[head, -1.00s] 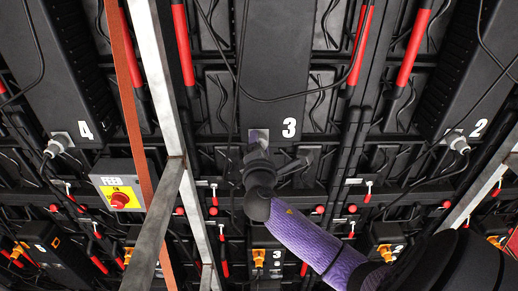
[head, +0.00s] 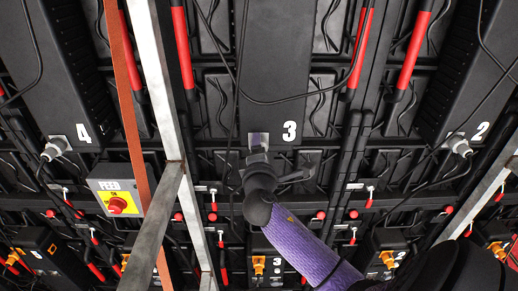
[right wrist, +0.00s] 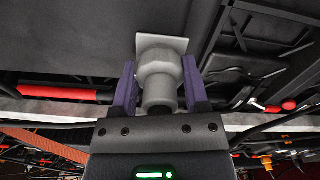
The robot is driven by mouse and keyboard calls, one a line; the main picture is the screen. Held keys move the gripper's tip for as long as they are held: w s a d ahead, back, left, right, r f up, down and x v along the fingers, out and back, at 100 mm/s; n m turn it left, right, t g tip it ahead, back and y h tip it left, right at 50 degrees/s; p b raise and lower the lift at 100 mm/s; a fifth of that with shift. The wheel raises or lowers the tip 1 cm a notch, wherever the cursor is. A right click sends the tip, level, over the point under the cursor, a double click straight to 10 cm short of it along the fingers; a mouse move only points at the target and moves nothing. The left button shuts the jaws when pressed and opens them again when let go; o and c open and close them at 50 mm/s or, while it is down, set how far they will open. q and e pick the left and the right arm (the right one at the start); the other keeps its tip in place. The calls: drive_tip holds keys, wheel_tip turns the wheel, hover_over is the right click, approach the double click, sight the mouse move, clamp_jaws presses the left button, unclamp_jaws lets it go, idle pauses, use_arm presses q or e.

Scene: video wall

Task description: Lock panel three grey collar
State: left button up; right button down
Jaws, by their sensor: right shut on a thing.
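Panel three (head: 274,62) is the dark panel marked with a white 3, at the upper middle of the head view. Its grey collar (right wrist: 159,75) sits on a pale square plate (right wrist: 160,43) in the right wrist view. My right gripper (right wrist: 158,88) has its two purple fingers on either side of the collar, shut on it. In the head view my right gripper (head: 258,150) reaches up to the lower end of panel three and mostly hides the collar. My left gripper is not in view.
Panel four (head: 48,70) and panel two (head: 468,80) have grey connectors with cables. A FEED box (head: 113,184) with a red button hangs at left. Metal bars (head: 150,235) and a loose black cable (head: 300,97) cross nearby.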

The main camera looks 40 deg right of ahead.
drive_tip(key=shift+c, duration=0.4)
unclamp_jaws()
drive_tip(key=b+v, duration=0.1)
drive_tip(key=v, duration=0.9)
drive_tip(key=shift+b, duration=0.3)
